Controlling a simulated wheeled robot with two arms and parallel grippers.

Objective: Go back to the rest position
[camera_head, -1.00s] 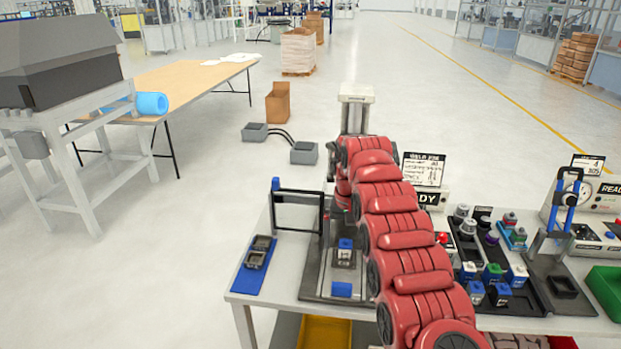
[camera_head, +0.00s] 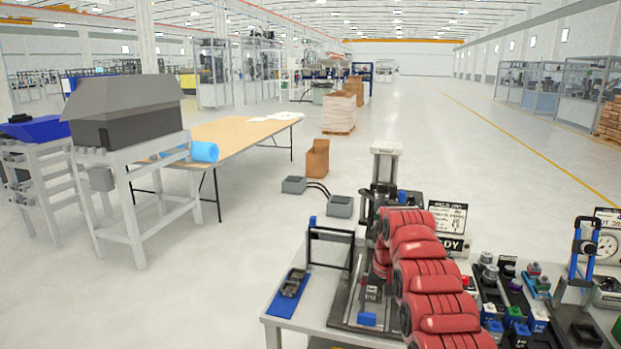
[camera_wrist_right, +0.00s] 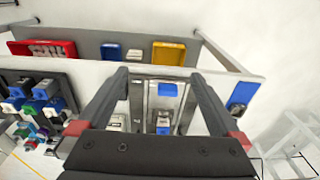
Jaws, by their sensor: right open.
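My right arm, in a red segmented sleeve (camera_head: 425,270), reaches from the bottom edge over the workbench (camera_head: 315,305) in the head view. The sleeve largely hides its gripper there. In the right wrist view my right gripper (camera_wrist_right: 160,76) is open, its two dark fingers wide apart. No object is held between them. Beyond the fingers lies a metal fixture with a blue block (camera_wrist_right: 167,90). A blue block also shows on the fixture plate in the head view (camera_head: 366,319). My left gripper is not in view.
A press with a pale top (camera_head: 387,149) stands behind my right arm. A black frame (camera_head: 331,236) and a blue mat (camera_head: 283,306) are left of it. Trays with several small parts (camera_head: 515,315) are to the right. Open floor lies left of the bench.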

